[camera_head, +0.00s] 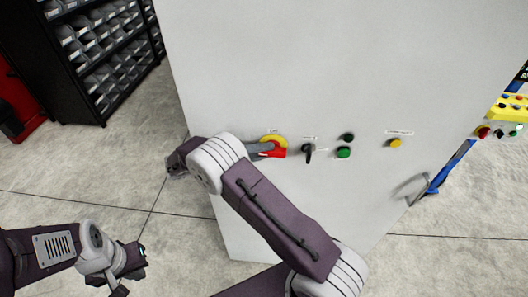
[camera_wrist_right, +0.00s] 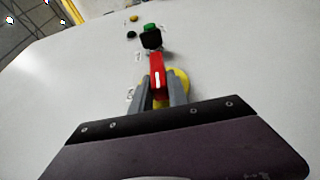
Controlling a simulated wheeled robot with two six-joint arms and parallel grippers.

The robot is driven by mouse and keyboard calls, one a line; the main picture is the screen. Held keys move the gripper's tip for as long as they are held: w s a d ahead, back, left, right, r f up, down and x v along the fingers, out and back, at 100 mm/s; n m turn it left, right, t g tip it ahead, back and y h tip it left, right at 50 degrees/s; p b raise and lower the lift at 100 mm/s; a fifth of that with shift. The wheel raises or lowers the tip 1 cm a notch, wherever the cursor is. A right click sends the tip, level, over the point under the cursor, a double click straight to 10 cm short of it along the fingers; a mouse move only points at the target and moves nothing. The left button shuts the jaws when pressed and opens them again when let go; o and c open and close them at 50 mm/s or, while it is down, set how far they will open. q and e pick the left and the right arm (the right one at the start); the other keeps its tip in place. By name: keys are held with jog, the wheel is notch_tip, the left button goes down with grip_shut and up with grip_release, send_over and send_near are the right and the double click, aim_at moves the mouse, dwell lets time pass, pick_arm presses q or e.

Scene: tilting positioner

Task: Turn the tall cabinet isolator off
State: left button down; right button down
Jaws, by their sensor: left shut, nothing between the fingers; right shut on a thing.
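The tall cabinet (camera_head: 330,60) is a pale grey box filling the middle of the head view. Its isolator has a red handle (camera_head: 278,152) on a yellow round plate (camera_head: 272,139), on the front face. In the right wrist view the red handle (camera_wrist_right: 157,72) sits between the grey fingers, with the yellow plate (camera_wrist_right: 183,84) partly showing behind. My right gripper (camera_head: 266,151) is shut on the handle; its fingers also show in the wrist view (camera_wrist_right: 159,92). My left gripper (camera_head: 132,270) is shut and empty, low over the floor, away from the cabinet.
Right of the isolator are a black selector knob (camera_head: 308,151), a black button (camera_head: 348,137), a green button (camera_head: 343,152) and a yellow one (camera_head: 395,143). A bin rack (camera_head: 105,55) stands back left. A yellow control box (camera_head: 512,107) on a blue post is at right.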

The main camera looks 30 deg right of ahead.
jog(key=shift+h, duration=0.4)
jog(key=c, duration=1.3)
grip_release()
jog(key=shift+f, duration=0.1)
